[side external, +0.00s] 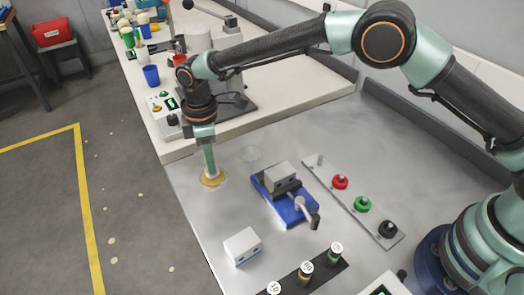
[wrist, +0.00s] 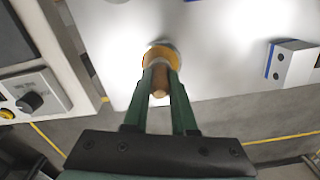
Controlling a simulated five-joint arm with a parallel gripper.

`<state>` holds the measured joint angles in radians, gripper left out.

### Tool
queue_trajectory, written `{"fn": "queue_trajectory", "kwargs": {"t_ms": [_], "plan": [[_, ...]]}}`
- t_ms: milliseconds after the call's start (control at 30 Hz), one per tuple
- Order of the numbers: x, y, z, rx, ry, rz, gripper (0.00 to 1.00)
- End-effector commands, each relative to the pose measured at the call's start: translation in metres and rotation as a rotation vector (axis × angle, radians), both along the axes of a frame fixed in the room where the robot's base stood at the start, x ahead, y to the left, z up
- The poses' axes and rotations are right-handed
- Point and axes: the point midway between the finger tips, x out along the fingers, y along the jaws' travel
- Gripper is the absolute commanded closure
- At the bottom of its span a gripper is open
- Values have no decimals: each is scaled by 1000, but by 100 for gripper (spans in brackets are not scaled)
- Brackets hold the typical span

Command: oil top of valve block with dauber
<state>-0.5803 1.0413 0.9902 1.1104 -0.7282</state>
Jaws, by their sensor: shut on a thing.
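My gripper (side external: 210,165) points down at the left part of the metal bench top. In the wrist view its two green fingers (wrist: 160,82) are shut on the wooden handle of the dauber (wrist: 160,90). Just below is a round amber dish (side external: 213,179), also in the wrist view (wrist: 161,53); whether the dauber touches its contents is hidden. A grey block (side external: 281,176) is clamped in a blue vise (side external: 290,209), right of my gripper. A second pale block with dark holes (side external: 242,246) stands loose nearer the front; which one is the valve block I cannot tell.
A strip with red, green and black knobs (side external: 362,204) lies right of the vise. A rack of numbered cylinders (side external: 306,272) is at the front. A faint clear round thing (side external: 250,153) lies behind the vise. A white bench (side external: 290,95) with cups and a press stands behind.

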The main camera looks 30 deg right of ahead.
Motion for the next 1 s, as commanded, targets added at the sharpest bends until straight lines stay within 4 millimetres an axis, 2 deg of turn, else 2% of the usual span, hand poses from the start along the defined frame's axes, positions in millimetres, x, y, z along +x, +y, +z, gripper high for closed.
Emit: {"fn": "queue_trajectory", "kwargs": {"t_ms": [1000], "plan": [[0,0,-6,1,-1,0,100]]}}
